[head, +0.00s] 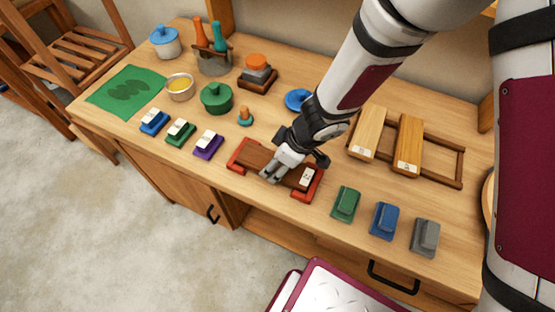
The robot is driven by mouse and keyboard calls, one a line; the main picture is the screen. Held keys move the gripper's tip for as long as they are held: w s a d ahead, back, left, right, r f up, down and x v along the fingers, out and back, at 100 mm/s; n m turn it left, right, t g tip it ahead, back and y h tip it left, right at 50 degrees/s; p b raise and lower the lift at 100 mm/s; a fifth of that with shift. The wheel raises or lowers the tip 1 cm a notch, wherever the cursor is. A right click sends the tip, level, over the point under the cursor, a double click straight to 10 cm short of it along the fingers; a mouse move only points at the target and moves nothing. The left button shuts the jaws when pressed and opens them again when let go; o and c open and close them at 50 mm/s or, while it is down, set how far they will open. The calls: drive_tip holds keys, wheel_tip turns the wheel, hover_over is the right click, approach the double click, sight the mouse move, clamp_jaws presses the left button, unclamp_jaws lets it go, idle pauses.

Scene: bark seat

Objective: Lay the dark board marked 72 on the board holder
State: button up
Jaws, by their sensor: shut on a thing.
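The dark brown board (258,158) lies lengthwise in a cradle with red ends (306,197) near the front edge of the bench. A white tag (306,178) sits at its right end; its number is too small to read. My gripper (270,176) points down at the middle of the board and is shut on it, covering part of it. I cannot tell whether the board is lifted off the cradle. A wooden slatted frame (437,177), which looks like the board holder, stands at the right back with two light boards (368,132) (408,145) across it, leaving its right part bare.
Blue, green and purple blocks (208,144) stand left of the cradle; green, blue and grey blocks (425,237) stand right of it. Behind are a green pot (216,97), a yellow-filled bowl (180,87), a small peg (245,117) and a blue lid (298,99).

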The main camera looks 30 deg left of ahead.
drive_tip(key=shift+f, duration=0.15)
drive_tip(key=o, duration=1.4)
drive_tip(key=shift+c, duration=0.2)
drive_tip(key=o, duration=0.3)
drive_tip(key=shift+o, duration=0.2)
drive_tip(key=shift+r+p, duration=0.55)
drive_tip(key=shift+p, duration=0.3)
drive_tip(key=shift+s+r+p, duration=0.1)
drive_tip(key=shift+r+p, duration=0.6)
drive_tip(key=shift+p, duration=0.55)
